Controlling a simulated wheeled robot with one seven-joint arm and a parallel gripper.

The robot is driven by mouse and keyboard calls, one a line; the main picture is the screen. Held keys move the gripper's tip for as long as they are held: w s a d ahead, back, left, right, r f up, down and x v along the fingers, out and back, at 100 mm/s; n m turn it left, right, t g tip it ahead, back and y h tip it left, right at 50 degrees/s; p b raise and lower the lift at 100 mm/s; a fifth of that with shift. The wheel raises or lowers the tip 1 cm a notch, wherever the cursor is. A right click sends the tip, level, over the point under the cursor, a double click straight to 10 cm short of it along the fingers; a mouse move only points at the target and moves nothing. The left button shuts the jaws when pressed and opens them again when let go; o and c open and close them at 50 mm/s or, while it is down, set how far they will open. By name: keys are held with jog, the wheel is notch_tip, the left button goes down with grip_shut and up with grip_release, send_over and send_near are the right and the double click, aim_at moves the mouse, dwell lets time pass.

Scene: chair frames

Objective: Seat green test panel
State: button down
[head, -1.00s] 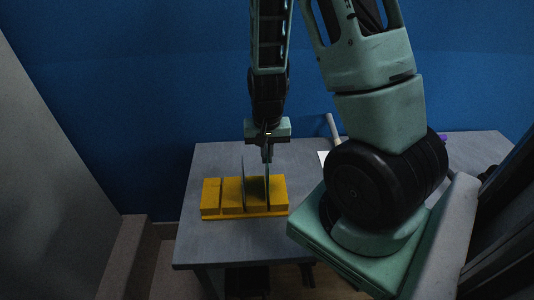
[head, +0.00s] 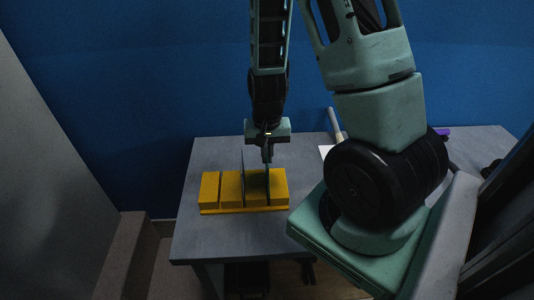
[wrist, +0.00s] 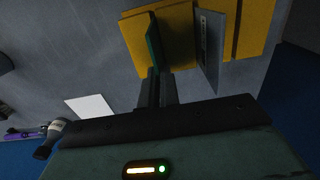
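The yellow slotted block (head: 209,190) stands on the table, with several upright sections and narrow gaps. A thin grey panel (wrist: 210,45) stands upright in one gap; it also shows edge-on in the head view (head: 243,172). My gripper (wrist: 155,82) is over the block, its two fingers close together on the near edge of the green panel (wrist: 154,45). The green panel is upright, roughly parallel to the grey one, and shows as a thin line below my gripper in the head view (head: 268,185). Its lower edge is hidden, so how deep it sits in a gap is unclear.
The grey table (head: 205,240) is clear in front and left of the block. A white sheet (wrist: 91,108), a bottle-like object (wrist: 52,132) and a purple item (wrist: 20,133) lie off to one side. A blue wall stands behind.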

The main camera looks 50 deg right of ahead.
jog(key=shift+f+b, duration=0.45)
jog(key=shift+f, duration=0.2)
jog(key=c, duration=1.6)
grip_release()
jog(key=shift+o, duration=0.2)
jog(key=shift+r, duration=0.15)
notch_tip(320, 180, up, 17)
jog(key=p, duration=0.1)
jog(key=shift+p, duration=0.3)
jog(key=shift+r, duration=0.1)
